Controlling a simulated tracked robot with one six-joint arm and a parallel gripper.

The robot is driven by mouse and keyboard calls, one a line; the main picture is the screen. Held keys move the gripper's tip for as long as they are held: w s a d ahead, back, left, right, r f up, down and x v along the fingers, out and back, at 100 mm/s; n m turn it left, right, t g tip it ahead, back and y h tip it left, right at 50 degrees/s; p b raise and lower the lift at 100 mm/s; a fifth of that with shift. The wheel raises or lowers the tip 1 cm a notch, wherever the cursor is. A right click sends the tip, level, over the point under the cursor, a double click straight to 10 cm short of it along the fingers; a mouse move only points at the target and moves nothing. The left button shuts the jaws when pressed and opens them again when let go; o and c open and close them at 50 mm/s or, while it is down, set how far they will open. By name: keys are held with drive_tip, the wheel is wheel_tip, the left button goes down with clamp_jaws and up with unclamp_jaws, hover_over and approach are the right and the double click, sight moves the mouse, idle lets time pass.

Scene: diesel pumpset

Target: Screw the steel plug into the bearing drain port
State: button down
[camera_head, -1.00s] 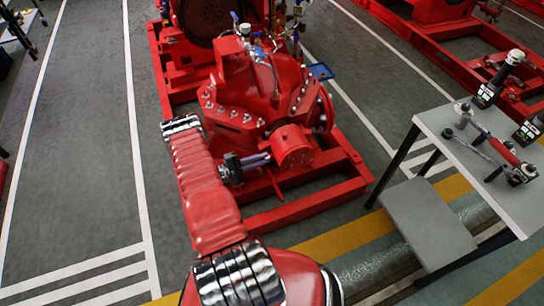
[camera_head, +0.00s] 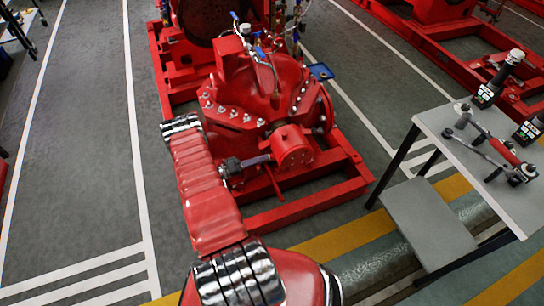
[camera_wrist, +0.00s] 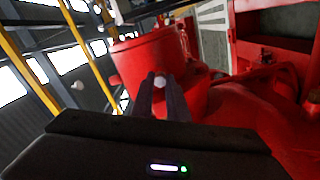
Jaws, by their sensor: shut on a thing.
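My gripper (camera_head: 268,158) reaches from the left to the red bearing housing (camera_head: 294,150) at the near end of the pump. In the wrist view, its two dark fingers (camera_wrist: 160,84) are shut on a small pale steel plug (camera_wrist: 159,81), whose end shows between the fingertips. The red bearing housing (camera_wrist: 145,55) lies just beyond it. In the head view the plug is too small or hidden to make out. The drain port is not visible, so I cannot tell whether the plug touches or sits in it.
The red pump casing (camera_head: 240,105) stands close behind the gripper on a red base frame (camera_head: 300,205). A grey table (camera_head: 470,150) at the right carries several tools. A lower grey step (camera_head: 428,220) stands beside it. Open floor lies left of my arm.

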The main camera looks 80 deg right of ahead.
drive_tip(key=shift+s+m, duration=0.1)
drive_tip(key=shift+m, duration=2.4)
drive_tip(key=c, duration=1.6)
unclamp_jaws()
drive_tip(key=shift+c, duration=0.2)
drive_tip(key=v, duration=1.4)
drive_tip(key=shift+f, duration=0.1)
